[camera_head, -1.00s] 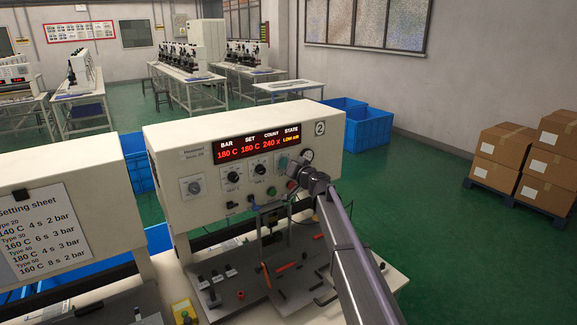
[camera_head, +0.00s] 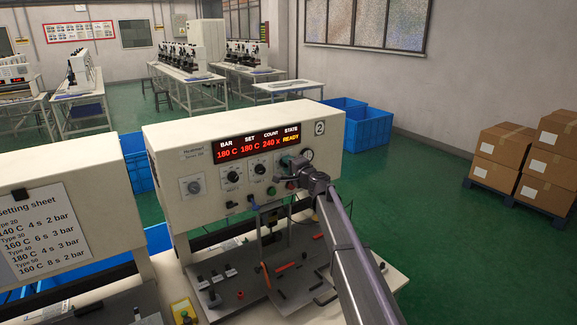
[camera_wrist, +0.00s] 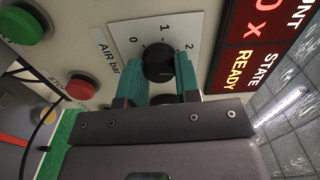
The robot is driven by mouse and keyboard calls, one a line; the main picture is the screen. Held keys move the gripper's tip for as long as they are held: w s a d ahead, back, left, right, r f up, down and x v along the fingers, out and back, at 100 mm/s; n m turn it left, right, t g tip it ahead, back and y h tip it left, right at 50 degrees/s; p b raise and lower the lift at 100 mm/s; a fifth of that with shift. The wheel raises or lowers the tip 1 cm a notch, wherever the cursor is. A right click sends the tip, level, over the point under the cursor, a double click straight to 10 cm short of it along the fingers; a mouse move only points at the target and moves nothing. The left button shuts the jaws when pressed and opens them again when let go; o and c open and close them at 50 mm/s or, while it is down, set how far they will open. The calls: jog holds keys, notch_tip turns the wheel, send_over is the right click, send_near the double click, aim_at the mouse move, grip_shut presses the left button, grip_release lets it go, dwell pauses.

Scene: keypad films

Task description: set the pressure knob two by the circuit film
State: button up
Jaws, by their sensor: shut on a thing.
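The pressure knob (camera_wrist: 158,62) is black, on a white dial plate marked 0, 1 and 2, labelled "AIR bar". My gripper (camera_wrist: 160,74) has its teal fingers on either side of the knob, shut on it. The knob's pointer mark cannot be made out. In the head view, my gripper (camera_head: 290,164) is at the right of the front panel of the cream machine (camera_head: 185,155) with plate "2" and hides the knob. I cannot pick out a circuit film.
A setting sheet (camera_head: 35,228) with types, temperatures, seconds and bar values hangs on the left machine (camera_head: 60,165). In the wrist view, green (camera_wrist: 22,26) and red (camera_wrist: 81,87) buttons lie to the left of the knob.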

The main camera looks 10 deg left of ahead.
jog(key=shift+m, duration=3.8)
jog(key=o, duration=0.9)
jog(key=shift+s, duration=0.1)
jog(key=v, duration=1)
jog(key=shift+s+d, duration=0.2)
jog(key=shift+d, duration=0.05)
